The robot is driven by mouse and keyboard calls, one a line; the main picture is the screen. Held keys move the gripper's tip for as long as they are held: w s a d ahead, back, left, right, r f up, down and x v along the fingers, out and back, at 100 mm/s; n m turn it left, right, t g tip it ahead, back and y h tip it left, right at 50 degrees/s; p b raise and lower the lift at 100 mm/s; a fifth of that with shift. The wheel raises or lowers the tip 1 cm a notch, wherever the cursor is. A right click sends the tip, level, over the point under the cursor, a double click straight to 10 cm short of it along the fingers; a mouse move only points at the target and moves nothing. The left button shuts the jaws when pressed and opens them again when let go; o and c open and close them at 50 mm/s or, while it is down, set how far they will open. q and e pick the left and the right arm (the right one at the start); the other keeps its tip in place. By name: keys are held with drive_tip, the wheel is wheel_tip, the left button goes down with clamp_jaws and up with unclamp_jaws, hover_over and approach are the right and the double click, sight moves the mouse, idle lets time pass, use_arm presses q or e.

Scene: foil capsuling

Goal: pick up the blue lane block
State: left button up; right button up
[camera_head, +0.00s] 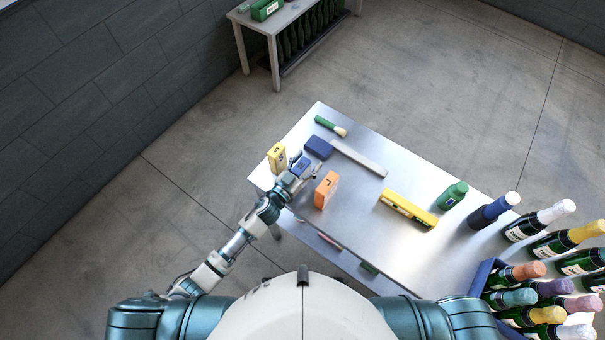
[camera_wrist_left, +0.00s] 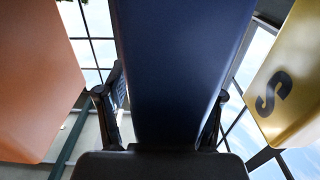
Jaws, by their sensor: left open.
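The blue lane block (camera_head: 302,166) stands near the left end of the metal table, between the yellow block (camera_head: 277,157) and the orange block (camera_head: 326,190). My left gripper (camera_head: 298,171) is at the blue block, open, with a finger on either side of it. In the left wrist view the blue block (camera_wrist_left: 180,65) fills the middle between the two fingers (camera_wrist_left: 158,112); whether they touch it I cannot tell. The orange block (camera_wrist_left: 35,75) is at the left there and the yellow block (camera_wrist_left: 290,85), marked S, at the right. My right gripper is not in view.
Behind the blocks lie a dark blue-ended tool with a flat grey bar (camera_head: 360,159) and a green-handled brush (camera_head: 330,126).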

use_arm(q)
drive_tip(key=shift+a, duration=0.35)
clamp_jaws()
